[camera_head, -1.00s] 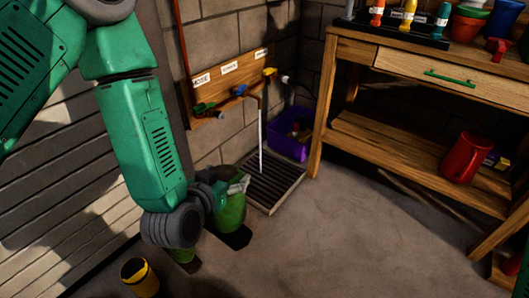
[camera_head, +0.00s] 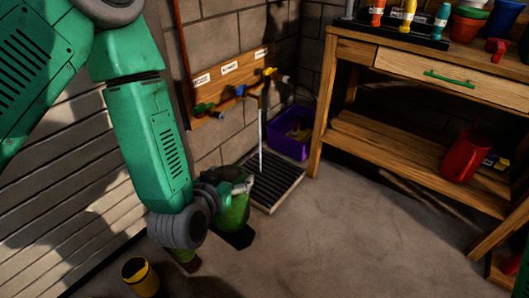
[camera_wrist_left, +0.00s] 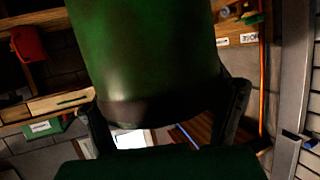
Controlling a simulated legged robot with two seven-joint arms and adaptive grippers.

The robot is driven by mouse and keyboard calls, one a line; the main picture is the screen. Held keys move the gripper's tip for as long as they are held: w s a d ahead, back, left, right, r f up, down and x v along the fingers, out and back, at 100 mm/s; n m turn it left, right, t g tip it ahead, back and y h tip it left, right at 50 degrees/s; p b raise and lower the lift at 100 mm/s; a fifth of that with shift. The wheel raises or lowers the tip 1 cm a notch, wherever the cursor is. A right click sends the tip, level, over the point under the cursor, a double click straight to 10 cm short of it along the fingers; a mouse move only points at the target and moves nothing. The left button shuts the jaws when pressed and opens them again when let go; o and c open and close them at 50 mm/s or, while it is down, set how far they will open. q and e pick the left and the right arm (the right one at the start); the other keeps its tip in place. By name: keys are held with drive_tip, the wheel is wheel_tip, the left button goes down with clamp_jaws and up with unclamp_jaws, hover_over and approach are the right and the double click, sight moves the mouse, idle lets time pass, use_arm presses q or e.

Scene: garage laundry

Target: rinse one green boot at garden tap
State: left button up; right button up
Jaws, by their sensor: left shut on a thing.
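My left gripper (camera_head: 238,188) is shut on a green boot (camera_head: 233,215), near its top. The boot hangs roughly upright with its dark sole low, just left of the drain grate (camera_head: 283,196). In the left wrist view the boot (camera_wrist_left: 145,50) fills the upper middle, between the two fingers of the gripper (camera_wrist_left: 168,112). A second green boot (camera_head: 186,262) stands partly hidden below my left wrist. The yellow-handled tap (camera_head: 269,72) on the wall board runs a thin stream of water (camera_head: 262,148) onto the grate, apart from the held boot. My right gripper is not in view.
Green and blue taps share the labelled board (camera_head: 228,80). A purple bin (camera_head: 290,143) stands behind the grate. A wooden workbench (camera_head: 318,120) fills the right, with a red watering can (camera_head: 465,157) on its shelf. A yellow-black cup (camera_head: 139,277) stands front left. The central floor is clear.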

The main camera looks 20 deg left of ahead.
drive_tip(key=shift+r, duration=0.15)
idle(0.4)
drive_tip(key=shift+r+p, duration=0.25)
drive_tip(key=shift+p, duration=0.05)
idle(0.4)
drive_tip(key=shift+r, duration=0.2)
idle(0.5)
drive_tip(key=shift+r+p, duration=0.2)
drive_tip(key=shift+p, duration=0.2)
